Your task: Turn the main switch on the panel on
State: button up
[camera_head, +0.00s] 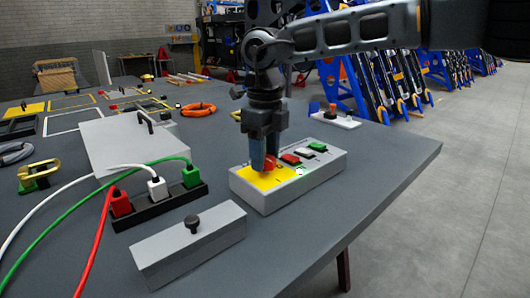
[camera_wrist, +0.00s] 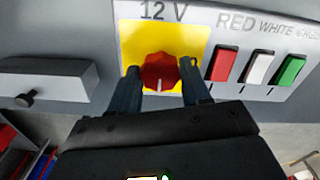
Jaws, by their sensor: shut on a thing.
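The panel is a light grey box (camera_head: 285,196) on the table, with a yellow plate (camera_head: 246,176) at its left end. In the wrist view the plate (camera_wrist: 133,40) lies under a "12 V" label and carries a round red knob (camera_wrist: 158,68), the main switch. A white mark on the knob points toward the bottom of the picture. My gripper (camera_head: 265,166) reaches down to the knob from above. Its two fingers (camera_wrist: 161,78) are shut on the knob, one at each side. In the head view the fingers mostly hide the knob.
Red (camera_wrist: 224,63), white (camera_wrist: 258,67) and green (camera_wrist: 292,70) rocker switches sit right of the knob. A grey box with a black knob (camera_head: 190,243) and a black socket strip (camera_head: 156,207) with red, white and green plugs stand to the left. The table's right edge is near the panel.

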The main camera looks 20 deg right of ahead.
dwell(0.4)
jog(key=o, duration=1.1)
jog(key=shift+c, duration=0.2)
jog(key=shift+r, duration=0.15)
notch_tip(320, 180, up, 8)
jog(key=shift+f, duration=0.2)
